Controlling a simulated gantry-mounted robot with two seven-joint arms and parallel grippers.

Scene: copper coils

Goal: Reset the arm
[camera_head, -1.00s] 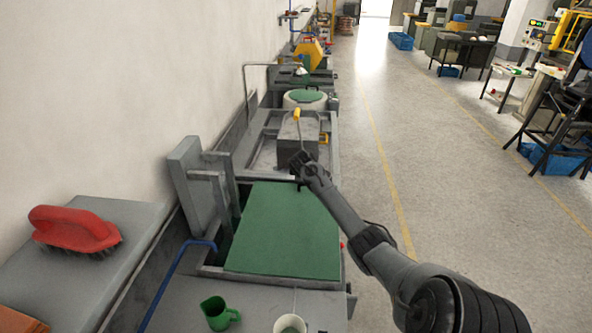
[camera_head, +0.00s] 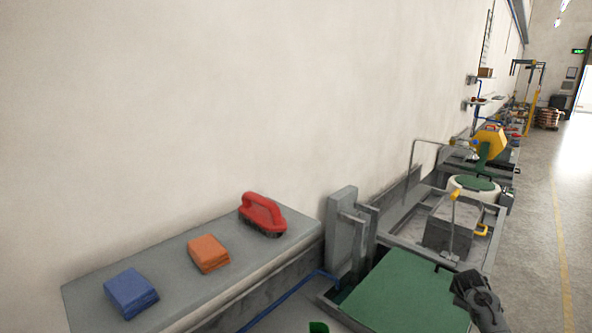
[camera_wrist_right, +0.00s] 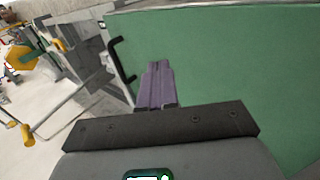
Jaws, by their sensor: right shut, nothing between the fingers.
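My right gripper (camera_head: 462,284) is at the bottom right of the head view, over the right edge of a green lid (camera_head: 405,296). In the right wrist view its purple-grey fingers (camera_wrist_right: 157,84) are pressed together with nothing between them. The green lid (camera_wrist_right: 225,75) fills much of that view behind the fingers, with a black handle (camera_wrist_right: 122,60) to their left. Whether the gripper touches the lid cannot be told. My left gripper is in no view.
A grey shelf (camera_head: 185,268) along the wall holds a red brush (camera_head: 262,213), an orange cloth stack (camera_head: 208,253) and a blue one (camera_head: 131,292). A grey block (camera_head: 450,230) with a yellow-handled rod stands beyond the lid. Open floor (camera_head: 545,270) lies to the right.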

